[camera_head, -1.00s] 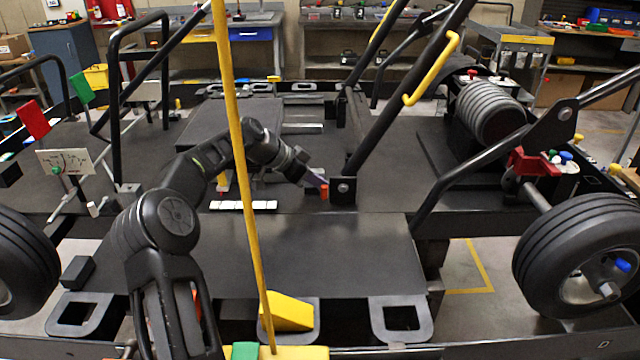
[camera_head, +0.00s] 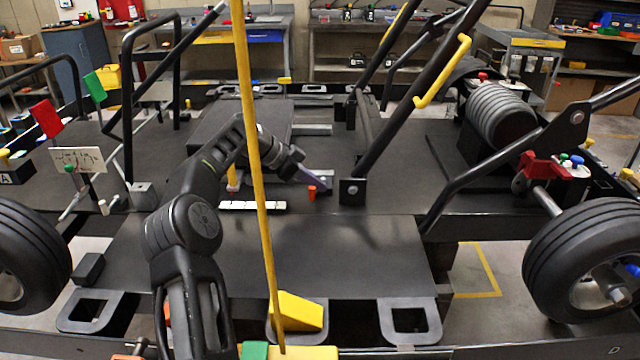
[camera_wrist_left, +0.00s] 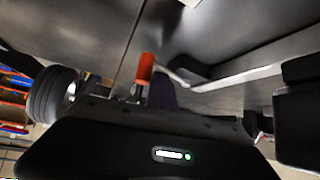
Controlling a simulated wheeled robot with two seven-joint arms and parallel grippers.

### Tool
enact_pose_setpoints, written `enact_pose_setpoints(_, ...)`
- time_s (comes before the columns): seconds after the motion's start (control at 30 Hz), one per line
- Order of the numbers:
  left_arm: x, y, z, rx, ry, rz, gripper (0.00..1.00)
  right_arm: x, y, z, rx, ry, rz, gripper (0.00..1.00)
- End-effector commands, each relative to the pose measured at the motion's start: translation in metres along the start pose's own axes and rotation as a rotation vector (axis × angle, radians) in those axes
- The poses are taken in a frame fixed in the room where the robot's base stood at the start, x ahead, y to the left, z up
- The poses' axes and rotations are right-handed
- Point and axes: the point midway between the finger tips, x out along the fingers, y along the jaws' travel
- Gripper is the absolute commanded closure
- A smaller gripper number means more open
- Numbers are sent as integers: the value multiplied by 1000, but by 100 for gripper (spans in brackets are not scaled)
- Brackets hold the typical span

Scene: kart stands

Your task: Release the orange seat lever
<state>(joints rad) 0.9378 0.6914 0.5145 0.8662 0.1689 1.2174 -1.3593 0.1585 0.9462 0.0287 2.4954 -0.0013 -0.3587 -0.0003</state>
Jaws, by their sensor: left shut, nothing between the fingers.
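The orange seat lever (camera_head: 311,192) is a small orange-tipped piece on the black kart deck, left of the foot of a black frame tube. It also shows in the left wrist view (camera_wrist_left: 146,68), standing up just beside my fingers. My left gripper (camera_head: 324,187) is shut and empty. Its purple-grey fingertips are right behind and slightly right of the lever in the head view. I cannot tell whether they touch it. The fingers show dark in the left wrist view (camera_wrist_left: 163,93). My right gripper is not in view.
A yellow pole (camera_head: 256,150) stands upright in front of my left arm. A white strip (camera_head: 252,206) lies on the deck left of the lever. Black frame tubes (camera_head: 410,100) rise to the right. The front deck plate (camera_head: 350,250) is bare.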

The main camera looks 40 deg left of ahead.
Motion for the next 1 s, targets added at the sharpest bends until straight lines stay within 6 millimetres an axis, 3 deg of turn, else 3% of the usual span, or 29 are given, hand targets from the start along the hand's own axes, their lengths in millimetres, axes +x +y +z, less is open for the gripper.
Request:
enact_pose_setpoints(0.03, -7, -10, 8, -6, -13, -29, 100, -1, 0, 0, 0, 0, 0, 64)
enact_pose_setpoints(0.17, -10, -13, 10, -7, -14, -35, 100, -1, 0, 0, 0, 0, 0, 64)
enact_pose_setpoints(0.8, -12, -14, 10, -7, -15, -37, 100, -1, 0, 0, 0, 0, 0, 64)
enact_pose_setpoints(1.0, -28, -13, 8, -5, -14, -37, 100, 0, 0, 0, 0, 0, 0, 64)
